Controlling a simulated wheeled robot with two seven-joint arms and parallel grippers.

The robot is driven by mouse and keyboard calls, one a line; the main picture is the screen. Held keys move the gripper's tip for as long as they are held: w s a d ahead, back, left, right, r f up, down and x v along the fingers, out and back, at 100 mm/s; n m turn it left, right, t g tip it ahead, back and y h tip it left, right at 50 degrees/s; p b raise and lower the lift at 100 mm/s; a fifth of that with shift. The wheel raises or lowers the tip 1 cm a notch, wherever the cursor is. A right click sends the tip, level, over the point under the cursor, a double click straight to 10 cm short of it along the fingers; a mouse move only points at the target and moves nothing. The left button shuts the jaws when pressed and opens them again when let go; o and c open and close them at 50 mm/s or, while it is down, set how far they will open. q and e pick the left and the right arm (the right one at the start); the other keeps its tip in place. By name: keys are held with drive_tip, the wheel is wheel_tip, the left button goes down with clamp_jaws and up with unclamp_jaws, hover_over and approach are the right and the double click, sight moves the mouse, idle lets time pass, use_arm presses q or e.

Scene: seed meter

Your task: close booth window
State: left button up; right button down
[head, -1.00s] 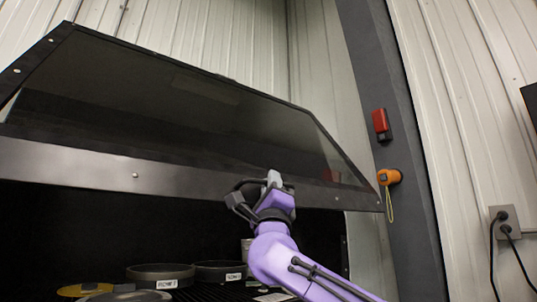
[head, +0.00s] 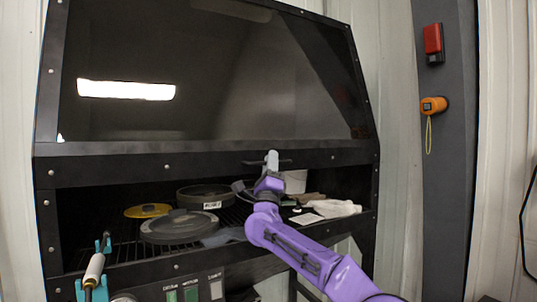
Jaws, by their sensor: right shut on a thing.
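The booth window (head: 200,85) is a dark glass pane in a black riveted frame; it slopes above the booth opening and reflects a bright light. Its lower frame bar (head: 110,172) lies across the top of the opening, with an open gap below it. My right gripper (head: 271,163) is at this lower bar, right of its middle, shut on what looks like a small handle there. The gripper hides most of the grip. My left gripper is not in view.
Inside the booth, dark round plates (head: 180,227), a yellow disc (head: 148,210) and white cloth (head: 332,208) lie on the grate. A white-handled tool (head: 95,268) sits in a teal holder at front left. An orange device (head: 433,105) hangs on the right post.

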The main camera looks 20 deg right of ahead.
drive_tip(key=shift+w, duration=0.1)
drive_tip(key=c, duration=1.2)
unclamp_jaws()
drive_tip(key=shift+o, duration=0.2)
drive_tip(key=shift+f, duration=0.15)
drive_tip(key=b+v, duration=0.6)
drive_tip(key=v, duration=0.4)
drive_tip(key=shift+s, duration=0.2)
drive_tip(key=shift+a, duration=0.1)
